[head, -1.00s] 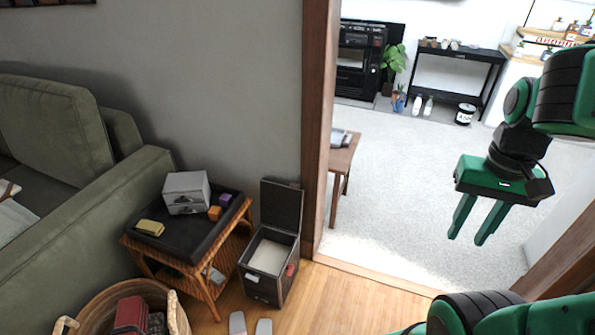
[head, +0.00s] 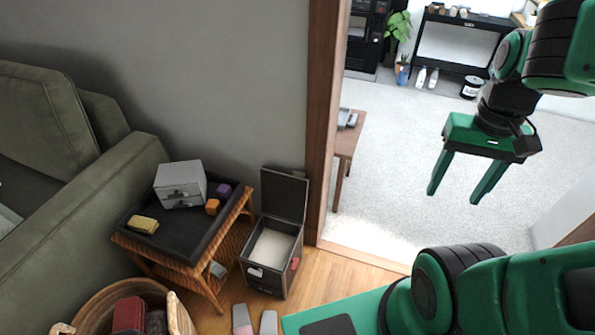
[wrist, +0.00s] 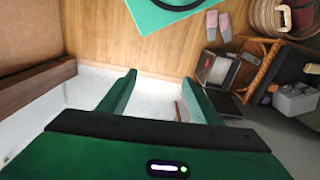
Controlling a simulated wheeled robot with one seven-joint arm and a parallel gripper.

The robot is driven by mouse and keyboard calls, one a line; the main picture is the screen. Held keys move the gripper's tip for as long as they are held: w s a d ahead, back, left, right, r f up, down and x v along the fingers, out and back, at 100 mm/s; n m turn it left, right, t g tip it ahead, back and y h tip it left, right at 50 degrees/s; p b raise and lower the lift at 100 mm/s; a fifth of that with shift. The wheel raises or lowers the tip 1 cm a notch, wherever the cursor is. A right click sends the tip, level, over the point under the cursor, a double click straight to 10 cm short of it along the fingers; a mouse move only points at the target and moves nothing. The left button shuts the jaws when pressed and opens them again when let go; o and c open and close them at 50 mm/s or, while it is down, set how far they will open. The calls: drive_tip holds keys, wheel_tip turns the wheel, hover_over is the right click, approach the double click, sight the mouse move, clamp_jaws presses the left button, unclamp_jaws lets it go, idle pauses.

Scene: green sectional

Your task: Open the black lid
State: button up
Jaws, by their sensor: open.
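The black lid (head: 284,195) stands upright at the back of a dark storage box (head: 264,279) on the wooden floor. The box is open at the top and its pale inside shows. The box also appears in the wrist view (wrist: 203,70), small and at the right. My gripper (head: 455,197) is open and empty, fingers pointing down, at the right of the head view. It is well apart from the box and lid, and its spread fingers also show in the wrist view (wrist: 158,79).
A wicker side table (head: 228,250) with a black tray (head: 185,238) stands left of the box. A basket (head: 95,310) and slippers (head: 268,322) are in front. A green sofa (head: 80,215) is at left. A door frame (head: 325,120) is just right of the box.

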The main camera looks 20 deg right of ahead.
drive_tip(key=w+d+f+h, duration=0.2)
drive_tip(key=w, duration=1.3)
drive_tip(key=t, duration=0.4)
hover_over(299, 172)
drive_tip(key=s+a, duration=0.3)
drive_tip(key=s, duration=0.1)
wheel_tip(299, 172, down, 28)
drive_tip(key=shift+m+h, duration=0.3)
drive_tip(key=x, duration=1)
drive_tip(key=shift+w+d, duration=0.15)
drive_tip(key=shift+d, duration=0.05)
drive_tip(key=shift+c, duration=0.4)
